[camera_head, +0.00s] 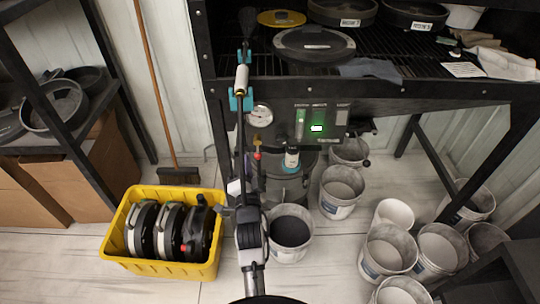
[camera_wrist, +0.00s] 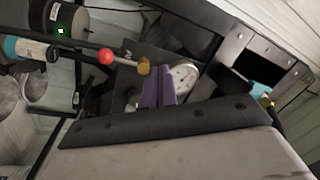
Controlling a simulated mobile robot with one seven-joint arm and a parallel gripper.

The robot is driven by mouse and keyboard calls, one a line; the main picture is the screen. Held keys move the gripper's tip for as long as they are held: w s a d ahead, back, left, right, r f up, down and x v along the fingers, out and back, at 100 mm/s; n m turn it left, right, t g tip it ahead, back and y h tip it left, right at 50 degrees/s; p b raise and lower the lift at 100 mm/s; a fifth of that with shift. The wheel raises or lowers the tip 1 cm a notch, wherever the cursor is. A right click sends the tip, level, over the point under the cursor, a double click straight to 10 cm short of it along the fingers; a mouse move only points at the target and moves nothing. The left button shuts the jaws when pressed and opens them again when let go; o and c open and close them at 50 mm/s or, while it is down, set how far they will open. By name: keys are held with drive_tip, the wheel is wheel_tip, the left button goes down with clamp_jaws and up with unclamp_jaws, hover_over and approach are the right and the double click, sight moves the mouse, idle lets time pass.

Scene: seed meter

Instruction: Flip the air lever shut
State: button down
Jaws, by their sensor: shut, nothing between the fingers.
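The air lever ends in a red ball knob (camera_head: 257,156), hanging below the round pressure gauge (camera_head: 260,115) in the head view. My gripper's purple fingers (camera_wrist: 158,76) are together and empty, in front of the panel between the brass fitting and the gauge (camera_wrist: 184,75). I cannot tell whether they touch the lever. In the head view my arm partly covers this area, and the fingertips are not clear.
A panel with a green-lit display (camera_head: 316,128) is right of the gauge. Several buckets, one with dark contents (camera_head: 290,232), stand on the floor right of my arm. A yellow crate (camera_head: 122,240) with round discs is at left.

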drive_tip(key=m+g+h, duration=0.2)
approach(258, 148)
wheel_tip(258, 148, down, 3)
drive_tip(key=s+d, duration=0.1)
drive_tip(key=d, duration=0.2)
drive_tip(key=shift+s+a, duration=0.2)
drive_tip(key=shift+a, duration=0.05)
drive_tip(key=w+p, duration=0.2)
drive_tip(key=w, duration=0.8)
drive_tip(key=shift+t, duration=0.3)
drive_tip(key=shift+w+f+b, duration=0.1)
drive_tip(key=shift+f+b, duration=0.05)
drive_tip(key=shift+b, duration=0.15)
drive_tip(key=shift+m, duration=0.3)
